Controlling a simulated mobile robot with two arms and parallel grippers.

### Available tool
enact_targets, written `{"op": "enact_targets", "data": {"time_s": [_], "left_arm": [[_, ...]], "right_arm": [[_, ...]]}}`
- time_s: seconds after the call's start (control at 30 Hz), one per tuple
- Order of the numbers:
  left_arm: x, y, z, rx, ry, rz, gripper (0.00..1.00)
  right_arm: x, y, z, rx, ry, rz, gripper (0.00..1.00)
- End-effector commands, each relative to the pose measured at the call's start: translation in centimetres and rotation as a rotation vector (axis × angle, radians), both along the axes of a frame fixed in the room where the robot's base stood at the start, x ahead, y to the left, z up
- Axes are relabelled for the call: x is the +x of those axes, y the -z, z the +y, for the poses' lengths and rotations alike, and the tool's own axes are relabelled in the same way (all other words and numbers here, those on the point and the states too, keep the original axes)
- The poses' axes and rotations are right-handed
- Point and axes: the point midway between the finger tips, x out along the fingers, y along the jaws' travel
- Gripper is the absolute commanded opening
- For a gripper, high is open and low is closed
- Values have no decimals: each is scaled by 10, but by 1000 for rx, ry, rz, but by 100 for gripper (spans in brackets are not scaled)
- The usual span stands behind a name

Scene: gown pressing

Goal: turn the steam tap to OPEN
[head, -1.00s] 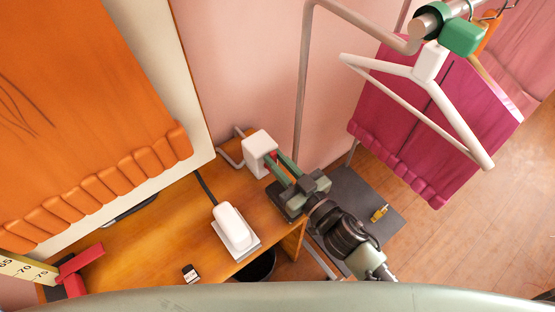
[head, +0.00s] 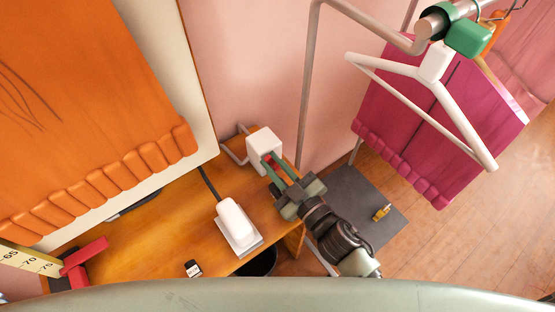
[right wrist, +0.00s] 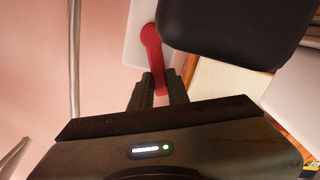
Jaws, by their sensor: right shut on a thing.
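The steam tap is a white box (head: 264,143) on the wall at the back corner of the wooden table. Its red lever (right wrist: 152,45) shows clearly in the right wrist view, running down from its round pivot on the white plate. In the head view only a bit of red shows beside the box. My right gripper (right wrist: 160,90) is shut on the lever's lower end, one dark finger on each side. In the head view the green fingers (head: 275,163) reach up to the box. I cannot read any OPEN mark. My left gripper is not in view.
A white iron (head: 235,222) on a grey rest stands on the table (head: 160,225), left of my right arm. An orange gown (head: 90,110) hangs on a board at left. A white hanger (head: 437,62) and magenta gown (head: 440,120) hang from a rail at right.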

Motion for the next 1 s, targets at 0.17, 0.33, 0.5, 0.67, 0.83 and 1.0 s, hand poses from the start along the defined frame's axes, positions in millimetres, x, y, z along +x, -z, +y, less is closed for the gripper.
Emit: {"op": "enact_targets", "data": {"time_s": [0.17, 0.33, 0.5, 0.67, 0.83, 1.0], "left_arm": [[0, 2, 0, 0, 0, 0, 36], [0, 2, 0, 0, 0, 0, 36], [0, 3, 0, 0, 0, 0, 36], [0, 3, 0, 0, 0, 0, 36], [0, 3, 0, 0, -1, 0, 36], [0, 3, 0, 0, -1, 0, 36]], "right_arm": [[-3, 3, 4, -84, 0, -62, 0], [-5, 5, 7, -139, 0, -102, 0], [-6, 5, 8, -165, 0, -120, 0], [-6, 6, 8, -172, 0, -125, 0], [-6, 5, 8, -171, 0, -125, 0], [-6, 5, 8, -170, 0, -125, 38]]}}
